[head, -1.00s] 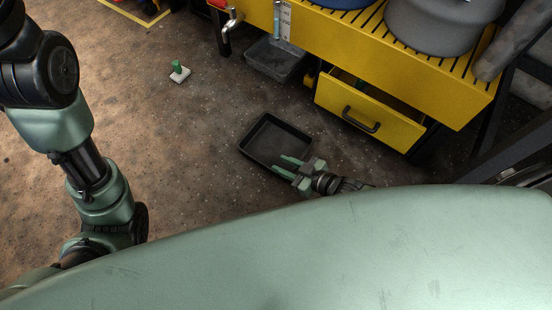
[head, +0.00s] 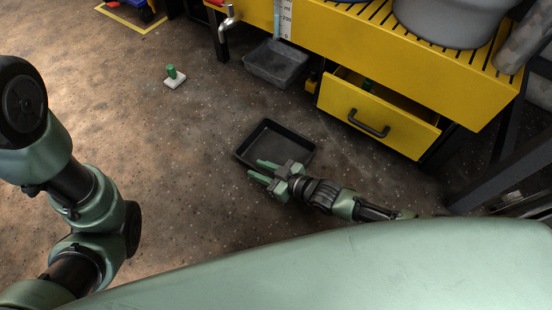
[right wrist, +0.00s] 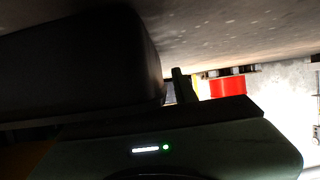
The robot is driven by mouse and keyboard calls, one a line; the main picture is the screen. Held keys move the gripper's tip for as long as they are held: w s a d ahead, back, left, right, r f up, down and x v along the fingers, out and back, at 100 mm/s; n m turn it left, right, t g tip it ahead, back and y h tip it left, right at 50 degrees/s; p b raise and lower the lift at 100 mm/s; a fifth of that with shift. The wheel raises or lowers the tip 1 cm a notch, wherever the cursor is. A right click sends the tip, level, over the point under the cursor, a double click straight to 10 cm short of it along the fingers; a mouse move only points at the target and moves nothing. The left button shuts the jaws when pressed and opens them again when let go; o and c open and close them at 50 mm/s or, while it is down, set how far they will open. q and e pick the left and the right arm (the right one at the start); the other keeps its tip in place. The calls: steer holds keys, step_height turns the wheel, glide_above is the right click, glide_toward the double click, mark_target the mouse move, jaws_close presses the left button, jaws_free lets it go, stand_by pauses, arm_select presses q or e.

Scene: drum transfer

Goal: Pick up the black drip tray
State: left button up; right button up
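The black drip tray (head: 294,141) is a shallow rectangular tray lying flat on the floor, empty, near the middle of the head view. My right gripper (head: 254,168) is open, its two green fingers apart, pointing left alongside the tray's near edge. It overlaps that edge in the picture; I cannot tell whether it touches. In the right wrist view a large dark shape, apparently the tray (right wrist: 85,60), fills the left side close to the gripper. My left arm shows at the left of the head view, but its gripper is out of the picture.
A yellow bench (head: 430,82) with an open drawer (head: 378,118) stands behind the tray to the right. A green-handled white block (head: 175,79) lies left. Floor around the tray is clear.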

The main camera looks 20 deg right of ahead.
steer(key=shift+c, duration=0.3)
jaws_close()
stand_by(1.2)
